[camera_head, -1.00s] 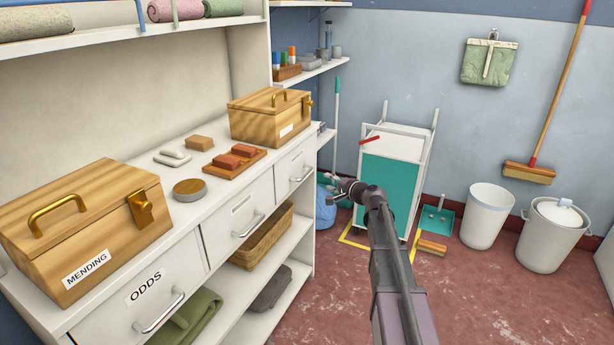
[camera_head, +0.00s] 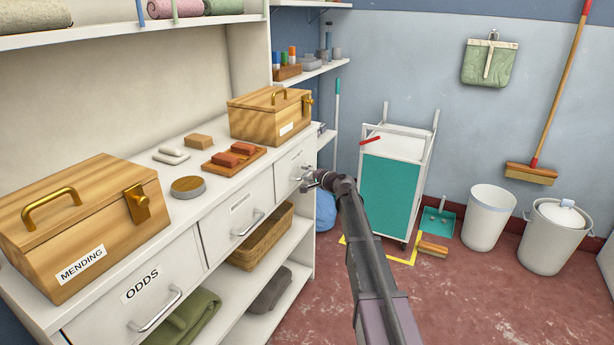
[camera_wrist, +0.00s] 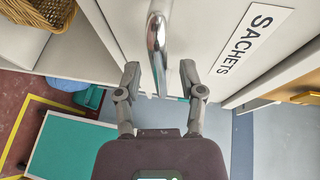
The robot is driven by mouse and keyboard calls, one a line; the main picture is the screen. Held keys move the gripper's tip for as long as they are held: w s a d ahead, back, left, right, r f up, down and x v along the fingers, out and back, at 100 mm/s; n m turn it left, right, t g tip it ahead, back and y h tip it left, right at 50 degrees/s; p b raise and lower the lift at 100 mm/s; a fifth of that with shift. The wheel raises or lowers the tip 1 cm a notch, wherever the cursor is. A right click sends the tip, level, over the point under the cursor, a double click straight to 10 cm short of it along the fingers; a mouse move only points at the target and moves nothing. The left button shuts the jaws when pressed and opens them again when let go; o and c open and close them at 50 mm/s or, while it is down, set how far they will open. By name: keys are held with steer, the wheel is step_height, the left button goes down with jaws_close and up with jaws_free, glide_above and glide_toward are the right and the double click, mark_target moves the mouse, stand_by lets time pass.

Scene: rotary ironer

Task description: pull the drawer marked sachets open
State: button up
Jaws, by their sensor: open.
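The drawer marked SACHETS (camera_wrist: 205,25) is a white drawer front with a black-lettered label (camera_wrist: 245,40) in the wrist view. In the head view it is the farthest drawer (camera_head: 291,168) of the row, and it looks shut. Its chrome bar handle (camera_wrist: 156,40) runs down toward the space between the fingers of my gripper (camera_wrist: 160,78). My gripper is open, with one fingertip on each side of the handle's end. I cannot tell whether either finger touches it. In the head view my gripper (camera_head: 308,178) is at that drawer's front.
The ODDS drawer (camera_head: 140,305) and a middle drawer (camera_head: 238,218) are nearer in the same unit. A wicker basket (camera_head: 262,240) is on the shelf below. A teal-fronted cart (camera_head: 388,195) stands right of my arm. Red floor is open in front.

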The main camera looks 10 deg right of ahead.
steer(key=shift+w, duration=0.1)
jaws_close()
steer(key=shift+s+a, duration=0.1)
steer(key=shift+s, duration=0.1)
stand_by(0.3)
